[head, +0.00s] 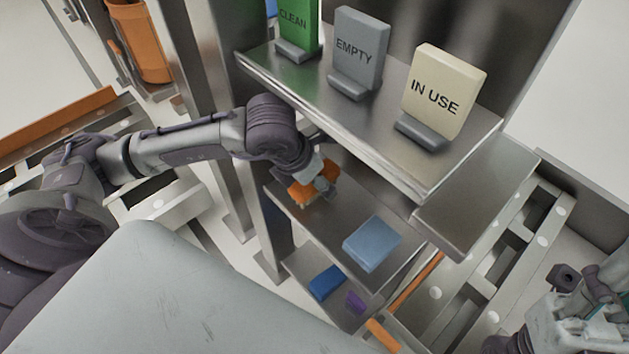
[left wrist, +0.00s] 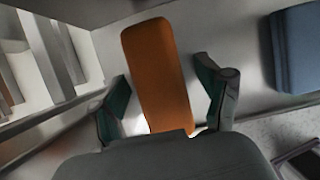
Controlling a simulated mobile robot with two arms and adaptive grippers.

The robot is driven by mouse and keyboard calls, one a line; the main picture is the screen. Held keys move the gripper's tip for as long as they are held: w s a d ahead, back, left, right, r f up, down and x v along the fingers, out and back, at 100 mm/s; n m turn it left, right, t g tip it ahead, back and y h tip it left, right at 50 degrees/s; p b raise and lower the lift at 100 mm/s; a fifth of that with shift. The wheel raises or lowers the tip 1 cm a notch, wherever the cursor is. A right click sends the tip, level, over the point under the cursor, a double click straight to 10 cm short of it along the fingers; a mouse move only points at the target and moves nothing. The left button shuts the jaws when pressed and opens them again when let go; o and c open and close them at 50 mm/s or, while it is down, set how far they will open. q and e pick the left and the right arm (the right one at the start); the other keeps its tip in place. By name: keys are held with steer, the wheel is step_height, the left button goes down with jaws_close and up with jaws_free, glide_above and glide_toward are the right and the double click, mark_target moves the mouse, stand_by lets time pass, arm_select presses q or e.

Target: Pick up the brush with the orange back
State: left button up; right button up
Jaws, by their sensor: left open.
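The brush with the orange back (head: 314,189) lies on the middle metal shelf under the sign shelf in the head view. In the left wrist view the orange back (left wrist: 158,70) is long and rounded. My left gripper (left wrist: 165,95) is open, with one finger on each side of the brush's near end and visible gaps to it. In the head view my left gripper (head: 322,186) partly covers the brush. I cannot tell its height over the shelf. My right gripper (head: 585,310) is at the lower right, far from the brush; its fingers are unclear.
A light blue block (head: 371,243) sits on the same shelf (head: 325,222), right of the brush. Above is a shelf with a green CLEAN sign (head: 298,25), a grey EMPTY sign (head: 358,52) and a cream IN USE sign (head: 441,92). A dark blue item (head: 326,283) is lower.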

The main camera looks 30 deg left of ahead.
arm_select(q)
steer(key=shift+f, duration=0.15)
steer(key=shift+c, duration=0.3)
steer(key=c, duration=1.2)
